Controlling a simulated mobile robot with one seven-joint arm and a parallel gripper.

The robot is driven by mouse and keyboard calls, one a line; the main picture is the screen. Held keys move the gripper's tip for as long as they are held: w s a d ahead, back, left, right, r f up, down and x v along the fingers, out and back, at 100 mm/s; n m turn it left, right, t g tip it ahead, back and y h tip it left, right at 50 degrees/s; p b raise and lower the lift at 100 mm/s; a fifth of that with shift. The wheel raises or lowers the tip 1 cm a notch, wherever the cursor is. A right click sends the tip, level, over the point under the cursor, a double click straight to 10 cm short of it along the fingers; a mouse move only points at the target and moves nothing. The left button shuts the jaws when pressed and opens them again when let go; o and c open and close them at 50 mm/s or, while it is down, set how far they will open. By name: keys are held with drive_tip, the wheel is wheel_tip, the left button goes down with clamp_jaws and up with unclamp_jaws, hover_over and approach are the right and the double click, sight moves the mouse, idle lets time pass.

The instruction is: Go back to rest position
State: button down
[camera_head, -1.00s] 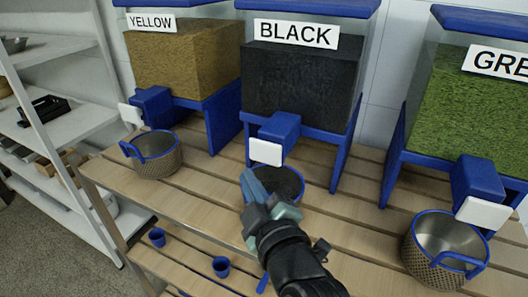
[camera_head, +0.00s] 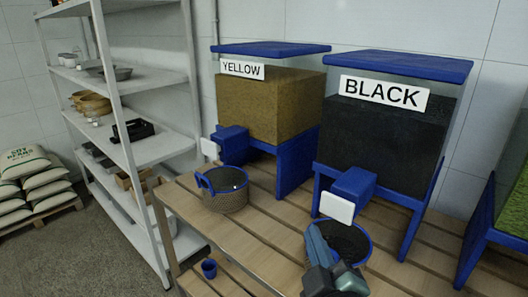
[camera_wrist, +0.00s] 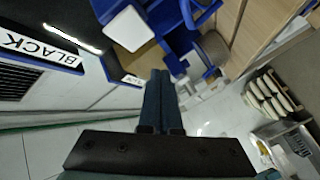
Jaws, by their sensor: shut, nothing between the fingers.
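My gripper (camera_head: 320,250) is at the lower middle of the head view, in front of the bowl under the black dispenser. In the wrist view its two fingers (camera_wrist: 163,85) lie side by side, closed, with nothing between them. The bowl of black material (camera_head: 345,240) has a blue rim and is partly hidden behind my gripper. The black dispenser (camera_head: 385,130) stands above and behind it. In the wrist view the BLACK label (camera_wrist: 40,45) shows at the left.
A yellow dispenser (camera_head: 275,105) stands left of the black one, with a blue-rimmed basket (camera_head: 225,197) below it. A wooden slatted table (camera_head: 245,245) carries them. A blue cup (camera_head: 209,268) sits lower down. White shelves (camera_head: 150,150) and stacked sacks (camera_head: 35,175) are at the left.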

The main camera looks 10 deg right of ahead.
drive_tip(key=a+r+m+t, duration=0.2)
drive_tip(key=a+r, duration=0.2)
drive_tip(key=r, duration=0.5)
drive_tip(key=a+r+m+t, duration=0.1)
drive_tip(key=a+r+t, duration=0.15)
drive_tip(key=r, duration=0.55)
drive_tip(key=s+a+r+m+t+y, duration=0.1)
drive_tip(key=s+a+r, duration=0.3)
drive_tip(key=r, duration=0.5)
drive_tip(key=s+a+r+m+t, duration=0.4)
drive_tip(key=s+a+r, duration=0.1)
drive_tip(key=r, duration=0.4)
drive_tip(key=shift+s+r+m+t+y, duration=0.3)
drive_tip(key=shift+s+t+y, duration=0.1)
drive_tip(key=shift+s, duration=0.25)
drive_tip(key=shift+f, duration=0.1)
